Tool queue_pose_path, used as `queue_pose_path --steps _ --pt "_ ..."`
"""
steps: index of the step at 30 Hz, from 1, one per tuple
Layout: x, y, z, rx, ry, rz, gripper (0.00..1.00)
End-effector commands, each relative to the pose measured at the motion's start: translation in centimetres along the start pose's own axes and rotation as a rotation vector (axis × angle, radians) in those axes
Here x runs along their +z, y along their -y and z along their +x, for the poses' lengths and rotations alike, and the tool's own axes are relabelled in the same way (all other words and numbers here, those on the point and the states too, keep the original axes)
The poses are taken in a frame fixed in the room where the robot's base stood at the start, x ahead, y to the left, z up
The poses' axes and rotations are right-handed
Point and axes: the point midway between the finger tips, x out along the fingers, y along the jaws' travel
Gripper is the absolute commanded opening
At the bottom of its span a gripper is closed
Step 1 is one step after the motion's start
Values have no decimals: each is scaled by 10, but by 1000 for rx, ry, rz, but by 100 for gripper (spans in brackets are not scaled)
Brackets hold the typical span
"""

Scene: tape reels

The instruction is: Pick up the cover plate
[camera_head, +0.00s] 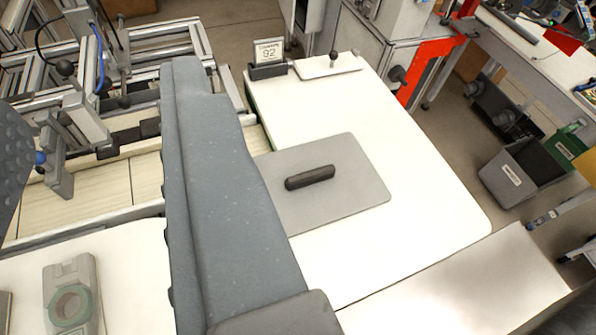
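The cover plate, a flat grey sheet (345,195) with rounded corners, lies on a white table. A dark bar handle (310,178) stands at its middle. Its left edge is hidden behind a grey finger of my gripper (106,92). That finger reaches up through the middle of the view. A dark studded part at the left edge looks like the other finger, mostly out of frame. The fingers are wide apart with nothing between them. The handle is to the right of both fingers, and the gripper is not around it.
The white table (420,200) is bare right of and below the plate. At its back are a small sign (268,55) and a white plate with a knob (328,66). A metal frame rig (85,115) stands left. A grey-green reel part (72,300) lies lower left. Bins (520,170) stand right.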

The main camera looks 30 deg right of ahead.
Motion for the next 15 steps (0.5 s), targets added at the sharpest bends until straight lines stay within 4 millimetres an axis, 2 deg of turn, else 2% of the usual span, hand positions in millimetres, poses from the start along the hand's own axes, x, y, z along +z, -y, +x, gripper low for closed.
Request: queue_pose_path --steps 2,4,8,9,11,15 --pt "0 0 0 0 0 0 36" --pt "0 0 0 0 1 0 44" --pt "3 -2 9 19 23 5 44" --pt "5 -4 16 33 40 10 44" --pt "13 4 31 64 80 16 44" --pt "34 -5 72 171 191 47 44"
